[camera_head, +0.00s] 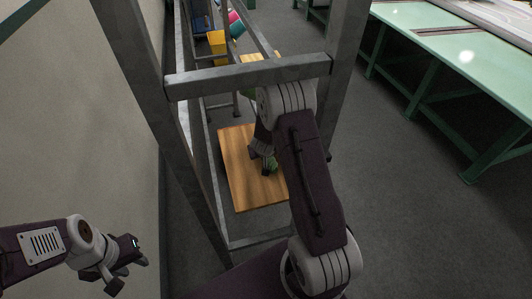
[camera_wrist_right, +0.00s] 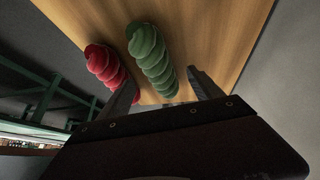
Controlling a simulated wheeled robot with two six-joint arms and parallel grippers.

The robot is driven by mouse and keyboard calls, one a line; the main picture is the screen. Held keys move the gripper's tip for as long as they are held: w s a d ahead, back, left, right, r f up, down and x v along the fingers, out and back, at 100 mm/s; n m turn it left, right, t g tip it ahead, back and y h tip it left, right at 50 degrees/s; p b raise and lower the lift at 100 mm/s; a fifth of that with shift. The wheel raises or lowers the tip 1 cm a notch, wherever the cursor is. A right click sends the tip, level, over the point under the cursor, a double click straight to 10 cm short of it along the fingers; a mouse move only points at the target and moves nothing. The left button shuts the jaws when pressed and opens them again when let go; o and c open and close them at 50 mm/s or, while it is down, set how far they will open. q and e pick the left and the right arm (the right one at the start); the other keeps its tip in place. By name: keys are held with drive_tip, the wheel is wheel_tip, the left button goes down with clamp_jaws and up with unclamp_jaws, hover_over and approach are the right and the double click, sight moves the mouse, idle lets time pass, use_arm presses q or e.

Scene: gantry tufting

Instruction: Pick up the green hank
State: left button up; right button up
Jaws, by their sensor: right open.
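The green hank (camera_wrist_right: 152,52), a twisted roll of yarn, lies on a wooden board (camera_wrist_right: 215,30) in the right wrist view. My right gripper (camera_wrist_right: 163,80) is open, with one fingertip on each side of the hank's near end; I cannot tell whether they touch it. In the head view a bit of green (camera_head: 272,164) shows beside the right gripper (camera_head: 263,165) over the board (camera_head: 240,190), mostly hidden by my right arm. My left gripper (camera_head: 130,277) is at the lower left, away from the board, with its fingers apart and empty.
A red hank (camera_wrist_right: 103,66) lies close to the left of the green one in the wrist view. A grey metal frame (camera_head: 245,77) with posts and a crossbar surrounds the board. A wall (camera_head: 80,120) is at left; green tables (camera_head: 450,60) stand at right.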

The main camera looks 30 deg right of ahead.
drive_tip(key=x, duration=0.5)
drive_tip(key=shift+w+d+b, duration=0.25)
drive_tip(key=shift+w+b, duration=0.15)
drive_tip(key=c, duration=1.5)
drive_tip(key=shift+r, duration=0.15)
